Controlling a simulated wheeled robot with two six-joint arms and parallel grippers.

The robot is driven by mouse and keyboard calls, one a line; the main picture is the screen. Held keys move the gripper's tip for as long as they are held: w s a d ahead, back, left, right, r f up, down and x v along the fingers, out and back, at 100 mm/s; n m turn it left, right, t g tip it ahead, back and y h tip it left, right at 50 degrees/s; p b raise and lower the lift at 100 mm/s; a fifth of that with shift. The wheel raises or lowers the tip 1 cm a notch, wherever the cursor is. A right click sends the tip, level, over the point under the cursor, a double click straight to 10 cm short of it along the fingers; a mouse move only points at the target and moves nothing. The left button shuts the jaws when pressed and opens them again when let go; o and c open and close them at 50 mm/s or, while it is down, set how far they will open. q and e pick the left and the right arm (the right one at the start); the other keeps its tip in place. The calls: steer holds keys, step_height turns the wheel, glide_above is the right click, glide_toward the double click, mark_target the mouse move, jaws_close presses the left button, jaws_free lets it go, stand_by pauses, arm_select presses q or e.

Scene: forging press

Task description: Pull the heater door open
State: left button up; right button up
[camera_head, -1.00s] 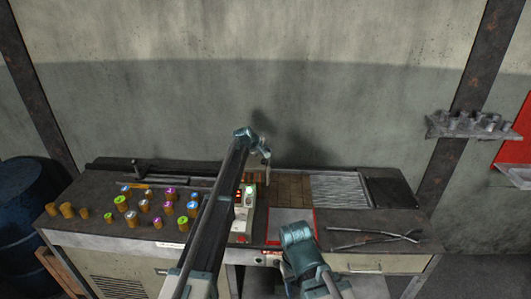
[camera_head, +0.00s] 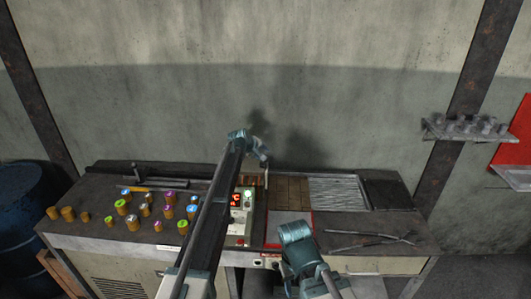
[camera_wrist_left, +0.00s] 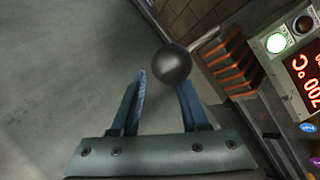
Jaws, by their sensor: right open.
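In the left wrist view, a dark round knob (camera_wrist_left: 172,64) on a bent metal rod (camera_wrist_left: 206,40) stands just beyond my left fingertips, closer to the right-hand finger. My left gripper (camera_wrist_left: 160,88) is open with a gap between its blue fingers; I cannot tell whether it touches the knob. The heater's control box (camera_head: 245,228) shows a red display (camera_wrist_left: 307,75) reading about 700 °C. Brickwork (camera_head: 290,190) lies beside it; the door panel itself is not clear. My right gripper (camera_head: 285,284) is low at the front, open, largely hidden by its own arm.
Several gold cylinders with coloured tops (camera_head: 133,222) stand on the bench's left. Tongs (camera_head: 365,240) lie on the right, near a red-edged plate (camera_head: 288,226). A blue barrel (camera_head: 30,210) stands left. A wall shelf (camera_head: 465,130) holds small parts at right.

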arm_select(q)
steer(key=p+v, duration=0.6)
steer(key=v, duration=0.4)
steer(key=shift+d, duration=0.1)
steer(key=shift+c, duration=0.2)
